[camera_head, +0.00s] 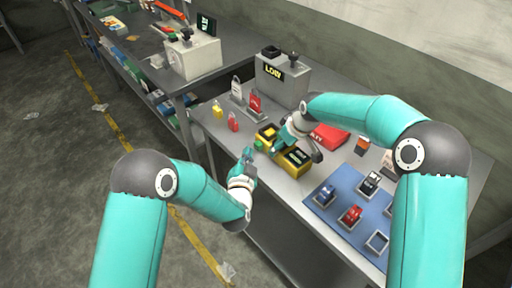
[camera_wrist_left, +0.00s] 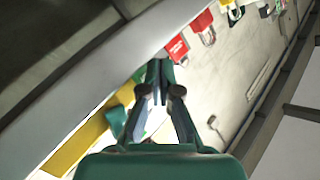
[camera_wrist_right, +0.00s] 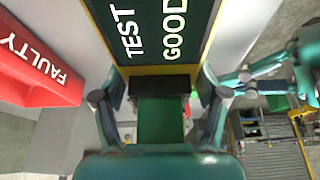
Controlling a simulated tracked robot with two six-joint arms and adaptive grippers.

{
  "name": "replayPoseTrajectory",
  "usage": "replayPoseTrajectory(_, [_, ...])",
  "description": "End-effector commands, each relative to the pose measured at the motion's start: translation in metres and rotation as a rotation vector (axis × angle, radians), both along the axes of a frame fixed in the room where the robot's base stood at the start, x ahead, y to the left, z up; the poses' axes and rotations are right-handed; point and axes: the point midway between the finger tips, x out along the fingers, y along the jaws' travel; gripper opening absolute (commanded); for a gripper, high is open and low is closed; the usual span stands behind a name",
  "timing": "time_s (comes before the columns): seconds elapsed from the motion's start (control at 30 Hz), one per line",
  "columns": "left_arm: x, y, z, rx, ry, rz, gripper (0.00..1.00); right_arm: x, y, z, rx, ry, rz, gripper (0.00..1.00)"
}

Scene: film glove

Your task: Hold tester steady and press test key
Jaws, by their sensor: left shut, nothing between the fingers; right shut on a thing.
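The tester (camera_head: 297,158) is a yellow-edged box with a dark panel near the table's front edge. In the right wrist view its panel (camera_wrist_right: 158,25) reads "TEST" and "GOOD". My right gripper (camera_wrist_right: 157,92) is shut on the tester, and its arm hides part of it in the head view. A green block (camera_head: 259,145), perhaps the test key, shows left of the tester. My left gripper (camera_head: 250,154) is shut and empty beside the green block, at the front edge. In the left wrist view its fingertips (camera_wrist_left: 160,68) are together; I cannot tell whether they touch anything.
A red bin marked "FAULTY" (camera_wrist_right: 40,65) stands behind the tester. A blue mat (camera_head: 334,216) with several small devices lies to the right. Red and yellow padlocks (camera_head: 233,122) and a grey box (camera_head: 282,80) are at the back left.

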Motion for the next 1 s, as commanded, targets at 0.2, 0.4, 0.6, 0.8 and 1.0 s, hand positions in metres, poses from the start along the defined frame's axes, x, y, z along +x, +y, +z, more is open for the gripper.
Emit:
replayPoseTrajectory(0.2, [-0.003, 0.005, 0.0, 0.001, 0.001, 0.0, 0.0, 0.0, 0.0, 0.0, 0.0, -0.001, -0.001, 0.14])
replayPoseTrajectory(0.4, [-0.014, 0.021, 0.0, 0.0, 0.002, 0.001, 0.0, 0.0, -0.001, 0.001, 0.0, -0.001, -0.001, 0.14])
replayPoseTrajectory(0.6, [-0.024, 0.037, 0.0, 0.0, 0.002, 0.001, 0.0, 0.0, -0.001, 0.001, 0.0, -0.001, -0.001, 0.14])
replayPoseTrajectory(0.8, [-0.028, 0.042, 0.0, 0.0, 0.001, 0.001, 0.0, 0.0, -0.001, 0.001, -0.001, -0.002, -0.002, 0.14])
replayPoseTrajectory(1.0, [-0.028, 0.042, 0.0, 0.0, 0.0, 0.0, 0.0, 0.001, -0.001, 0.001, 0.0, -0.002, -0.002, 0.14])
